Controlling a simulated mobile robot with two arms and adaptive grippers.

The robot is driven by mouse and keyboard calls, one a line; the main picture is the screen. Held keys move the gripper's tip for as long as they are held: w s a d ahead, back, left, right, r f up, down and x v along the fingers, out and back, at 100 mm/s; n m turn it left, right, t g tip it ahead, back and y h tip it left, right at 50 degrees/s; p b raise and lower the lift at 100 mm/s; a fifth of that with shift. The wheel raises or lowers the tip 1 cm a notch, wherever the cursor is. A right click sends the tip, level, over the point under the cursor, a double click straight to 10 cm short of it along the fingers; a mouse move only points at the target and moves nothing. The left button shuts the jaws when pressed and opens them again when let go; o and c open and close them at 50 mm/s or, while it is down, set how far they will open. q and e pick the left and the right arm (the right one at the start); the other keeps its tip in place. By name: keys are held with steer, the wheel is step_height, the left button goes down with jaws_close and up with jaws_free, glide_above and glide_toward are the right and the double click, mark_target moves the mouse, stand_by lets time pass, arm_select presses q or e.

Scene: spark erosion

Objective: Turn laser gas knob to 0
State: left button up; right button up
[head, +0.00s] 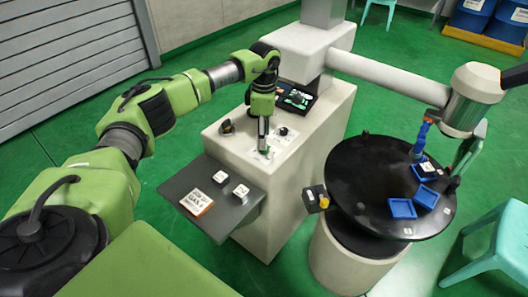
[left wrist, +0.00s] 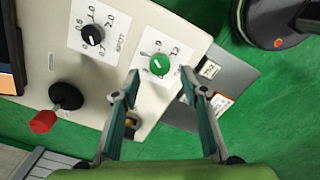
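The green knob (left wrist: 160,65) sits on a white dial plate on the panel, with a pale pointer mark; its label is not readable. My left gripper (left wrist: 162,80) has its two fingers apart, with the knob showing between and just beyond the tips. I cannot tell whether they touch it. In the head view my left gripper (head: 264,150) points down at the same dial and mostly hides the knob. A grey-green finger-like part (head: 469,154) at the right may be my right gripper, but its state is not clear.
A black knob (left wrist: 92,34) marked SPOT stands beside the green one. A red-tipped lever (left wrist: 45,120) rises from the panel. A grey shelf (head: 232,210) with small signs juts from the console. A black round table (head: 365,205) with blue trays stands to the right.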

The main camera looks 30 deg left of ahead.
arm_select(q)
step_height(320, 180, down, 4)
steer(key=shift+f+b, duration=0.1)
steer(key=shift+b, duration=0.9)
arm_select(e)
step_height(320, 180, down, 3)
steer(key=shift+d+r, duration=0.1)
arm_select(q)
steer(key=shift+c, duration=0.8)
steer(key=c, duration=0.9)
steer(key=shift+c, duration=0.2)
arm_select(e)
steer(key=shift+d, duration=0.15)
